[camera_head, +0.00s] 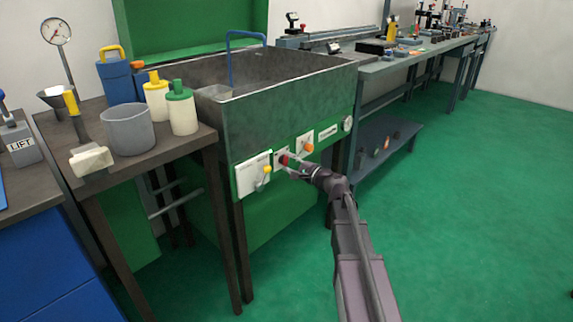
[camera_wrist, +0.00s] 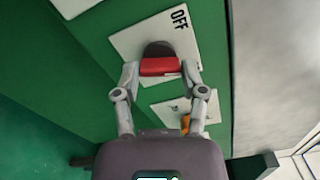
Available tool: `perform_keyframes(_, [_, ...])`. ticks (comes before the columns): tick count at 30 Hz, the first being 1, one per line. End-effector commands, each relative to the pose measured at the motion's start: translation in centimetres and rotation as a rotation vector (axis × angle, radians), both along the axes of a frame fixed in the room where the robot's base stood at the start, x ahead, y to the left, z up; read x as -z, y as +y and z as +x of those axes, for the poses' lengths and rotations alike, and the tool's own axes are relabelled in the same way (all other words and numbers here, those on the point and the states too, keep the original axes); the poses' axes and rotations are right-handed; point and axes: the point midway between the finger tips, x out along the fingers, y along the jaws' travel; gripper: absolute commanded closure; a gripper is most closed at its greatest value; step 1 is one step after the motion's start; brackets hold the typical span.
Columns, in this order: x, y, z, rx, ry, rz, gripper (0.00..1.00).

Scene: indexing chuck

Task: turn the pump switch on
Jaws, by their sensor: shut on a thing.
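A red switch handle (camera_wrist: 160,66) with a dark round base sits on a white plate (camera_wrist: 125,42) marked OFF in the wrist view. In the head view the red handle (camera_head: 284,159) is on the front panel of the grey sink tank, between two other plates. My gripper (camera_wrist: 159,72) has its two fingers on either side of the red handle, shut on it. In the head view my gripper (camera_head: 290,164) partly hides the switch and its plate. Apart from OFF, I cannot read any label on the plate.
A yellow-handled lever (camera_head: 267,170) is on the plate left of the switch. An orange knob (camera_head: 308,147) is on the plate to the right. The grey tank (camera_head: 290,105) stands beside a table (camera_head: 150,150) with containers. The green floor (camera_head: 470,220) at right is clear.

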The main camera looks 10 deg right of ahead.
Motion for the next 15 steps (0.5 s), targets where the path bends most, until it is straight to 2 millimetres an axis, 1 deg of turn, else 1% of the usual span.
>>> perform_keyframes(1, [0.09, -0.33, -0.11, 0.008, 0.02, 0.023, 0.93])
perform_keyframes(7, [0.13, -0.31, -0.12, 0.007, 0.083, 0.109, 0.94])
perform_keyframes(15, [0.16, -0.27, -0.15, 0.006, 0.115, 0.153, 0.93])
